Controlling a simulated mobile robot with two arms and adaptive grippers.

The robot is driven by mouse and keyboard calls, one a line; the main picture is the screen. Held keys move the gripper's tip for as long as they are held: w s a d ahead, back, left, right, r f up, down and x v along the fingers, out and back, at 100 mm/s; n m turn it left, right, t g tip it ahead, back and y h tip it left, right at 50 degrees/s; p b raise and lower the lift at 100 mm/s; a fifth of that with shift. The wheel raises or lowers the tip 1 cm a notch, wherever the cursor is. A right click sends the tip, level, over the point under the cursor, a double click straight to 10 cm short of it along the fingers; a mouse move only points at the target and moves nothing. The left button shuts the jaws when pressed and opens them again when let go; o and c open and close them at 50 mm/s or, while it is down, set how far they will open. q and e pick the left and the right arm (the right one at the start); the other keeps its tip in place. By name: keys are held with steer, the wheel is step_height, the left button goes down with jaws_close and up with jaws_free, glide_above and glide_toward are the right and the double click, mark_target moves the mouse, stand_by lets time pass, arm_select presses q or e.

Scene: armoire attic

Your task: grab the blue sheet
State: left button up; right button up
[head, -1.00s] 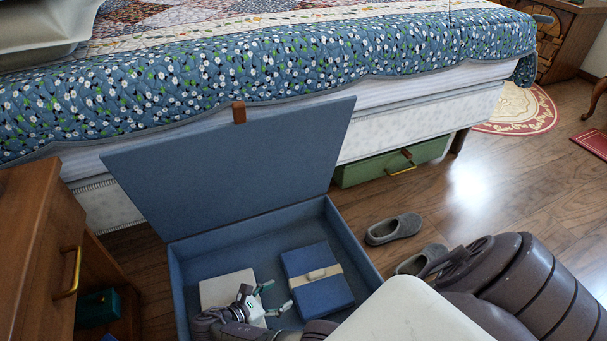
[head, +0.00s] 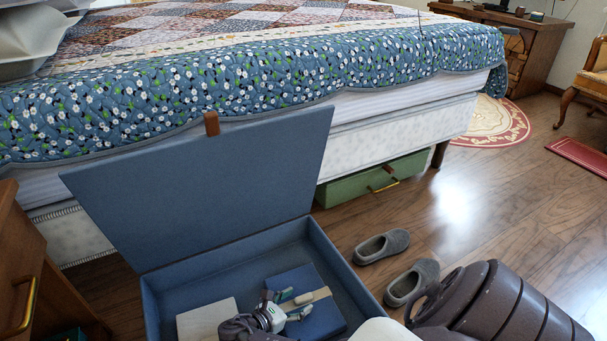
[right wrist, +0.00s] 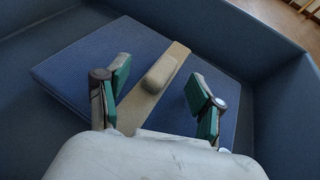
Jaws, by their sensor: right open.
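The blue sheet (head: 326,319) is a folded flat bundle with a beige band and a raised beige tab. It lies in the open blue box (head: 160,308) beside a folded white sheet (head: 208,322). My right gripper (head: 297,303) is over the blue sheet. In the right wrist view the blue sheet (right wrist: 85,68) lies under the right gripper (right wrist: 158,78). Its fingers are apart, one on each side of the band, with the tab between and beyond them. Nothing is held. My left gripper is not in view.
The box lid (head: 215,190) stands open against the bed (head: 400,140). A green box (head: 370,180) is under the bed. Grey slippers (head: 381,246) lie on the floor to the right. A wooden cabinet (head: 15,260) stands at the left.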

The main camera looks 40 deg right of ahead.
steer(key=shift+d+f, duration=0.2)
steer(key=shift+d, duration=0.3)
jaws_close()
steer(key=shift+r, duration=0.1)
